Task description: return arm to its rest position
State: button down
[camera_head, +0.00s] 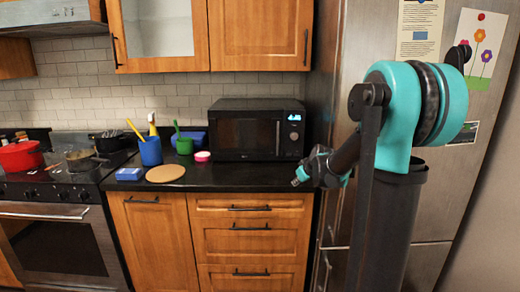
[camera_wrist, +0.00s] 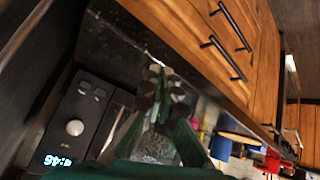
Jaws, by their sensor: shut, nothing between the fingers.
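My gripper (camera_head: 299,180) shows in the head view at the front right corner of the dark counter, in front of the microwave's right side. It points left and is small in this view. In the wrist view my gripper (camera_wrist: 159,82) has its fingertips together, with nothing between them. My teal and black arm fills the right part of the head view, in front of the fridge. No object is held.
The black microwave (camera_head: 257,130) stands behind my gripper; its panel (camera_wrist: 75,125) is close in the wrist view. The steel fridge (camera_head: 345,110) is at right. Wooden drawers (camera_head: 250,235) lie below.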

jog(key=s+d+f+m+g+h, duration=0.1)
jog(key=s+f, duration=0.3)
jog(key=s, duration=0.8)
jog(key=s+d+f+m+g+h, duration=0.1)
jog(key=s+f+m, duration=0.2)
jog(key=s, duration=0.8)
jog(key=s+d+f+m+g, duration=0.1)
jog(key=s+f, duration=0.5)
jog(key=s, duration=0.6)
jog(key=shift+s+d+m+g+h, duration=0.35)
jog(key=shift+m+g, duration=0.25)
jog(key=shift+m, duration=0.3)
jog(key=shift+w+r, duration=0.1)
